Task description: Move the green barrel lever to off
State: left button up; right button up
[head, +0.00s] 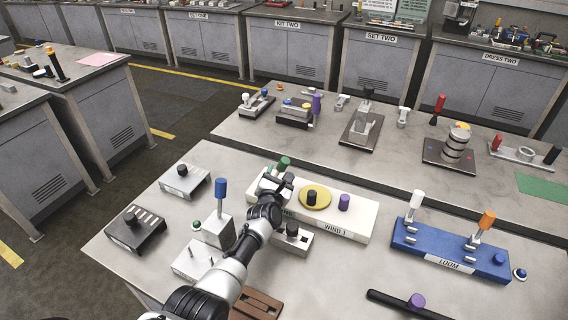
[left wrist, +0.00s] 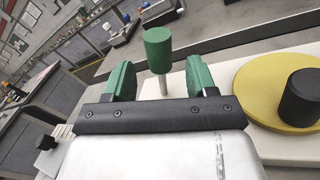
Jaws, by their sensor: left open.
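The green barrel lever (head: 284,162) stands on the left end of the white fixture labelled WIND 1 (head: 358,222). In the left wrist view the lever (left wrist: 158,48) is a green barrel on a thin metal stem, roughly upright. My left gripper (head: 280,178) is open, its arm reaching in over the near side of the fixture. In the left wrist view the two green fingers of the gripper (left wrist: 160,80) show on either side of the lever's stem, with gaps on both sides. The stem's foot is hidden behind the gripper body. My right gripper is not in view.
The same fixture carries a yellow disc (head: 326,194) with a black knob and a purple knob (head: 344,202). A blue-handled lever block (head: 220,189) and a small black-knobbed box (head: 293,240) stand close to my arm. The blue LOOM fixture (head: 462,258) is at right.

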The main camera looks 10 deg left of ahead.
aim_at(281, 169)
pick_arm(q)
jog(key=w+b, duration=0.2)
jog(key=w, duration=0.2)
jog(key=shift+w+a+f, duration=0.1)
jog(key=shift+w+f, duration=0.05)
jog(key=shift+w+b, duration=0.6)
jog(key=shift+w, duration=0.05)
jog(key=shift+w+r, duration=0.2)
jog(key=shift+w, duration=0.1)
jog(key=shift+c, duration=0.5)
grip_shut()
